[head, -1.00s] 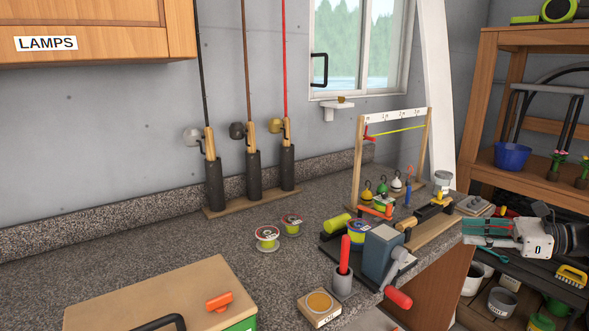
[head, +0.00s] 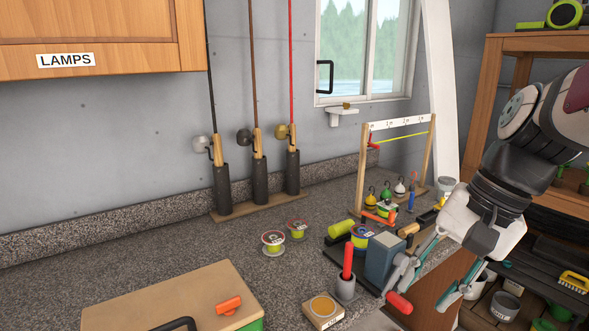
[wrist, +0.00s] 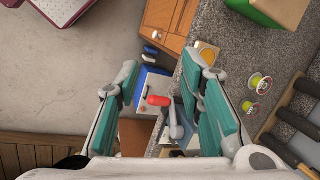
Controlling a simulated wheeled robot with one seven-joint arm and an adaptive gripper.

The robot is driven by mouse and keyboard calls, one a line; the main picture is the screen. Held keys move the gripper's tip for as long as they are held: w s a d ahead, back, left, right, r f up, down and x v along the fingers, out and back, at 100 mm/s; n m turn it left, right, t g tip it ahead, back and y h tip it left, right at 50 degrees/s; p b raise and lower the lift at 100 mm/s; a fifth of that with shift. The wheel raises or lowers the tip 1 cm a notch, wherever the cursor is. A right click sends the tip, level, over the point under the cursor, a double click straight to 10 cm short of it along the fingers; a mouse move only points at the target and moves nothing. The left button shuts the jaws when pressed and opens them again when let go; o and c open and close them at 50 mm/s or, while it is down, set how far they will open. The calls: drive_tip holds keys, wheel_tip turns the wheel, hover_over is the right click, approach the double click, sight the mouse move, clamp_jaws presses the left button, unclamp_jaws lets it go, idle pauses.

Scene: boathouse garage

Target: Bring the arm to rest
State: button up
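My gripper (head: 420,292) hangs from my arm at the right of the head view, pointing down and a little left. Its fingers are spread apart. In the wrist view the two teal-padded fingers (wrist: 160,68) are wide apart with nothing held between them. The crank's red handle (wrist: 158,101) shows in the gap between the fingers, and I cannot tell the distance from it. In the head view the red handle (head: 399,302) is just by the left fingertip. The fingers partly overlap the blue-grey crank box (head: 383,258).
The granite counter (head: 150,248) holds line spools (head: 273,241), rods in a stand (head: 257,190), a red-handled tool in a cup (head: 346,288) and a wooden frame (head: 366,180). Shelving (head: 481,110) stands at the right. Open floor (wrist: 70,105) shows in the wrist view.

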drive_tip(key=s+n+t+h+p, duration=0.1)
drive_tip(key=s+n+t+h, duration=0.2)
drive_tip(key=s+n, duration=0.4)
drive_tip(key=s, duration=0.4)
drive_tip(key=shift+s+d+r+h, duration=0.25)
drive_tip(key=shift+s+r+h, duration=0.05)
drive_tip(key=shift+r, duration=0.05)
